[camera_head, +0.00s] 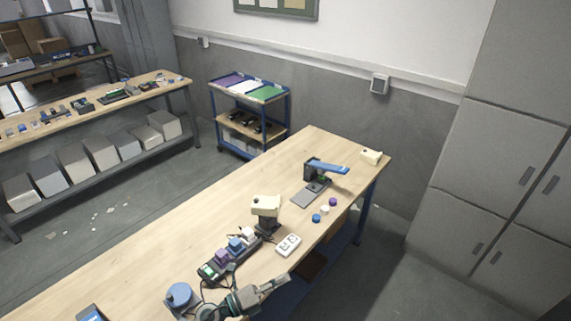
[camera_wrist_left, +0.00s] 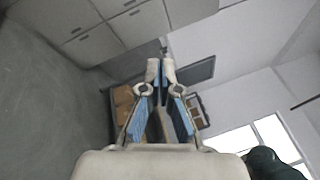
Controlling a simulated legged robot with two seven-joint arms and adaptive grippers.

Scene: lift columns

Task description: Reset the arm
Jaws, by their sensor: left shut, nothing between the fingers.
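My left gripper (camera_head: 272,285) shows at the bottom of the head view, over the near right edge of the wooden table (camera_head: 150,240). In the left wrist view the left gripper (camera_wrist_left: 160,68) has its two fingertips together with nothing between them. It points away from the table, toward cabinets, a wall and windows. My right gripper is not seen in either view.
Near the left gripper are a white switch box (camera_head: 288,245), a strip of coloured blocks (camera_head: 228,256) and a blue round device (camera_head: 180,295). A press with a blue lever (camera_head: 328,167) stands farther back. Small coloured caps (camera_head: 325,210) lie beside it. Grey cabinets (camera_head: 490,180) stand right.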

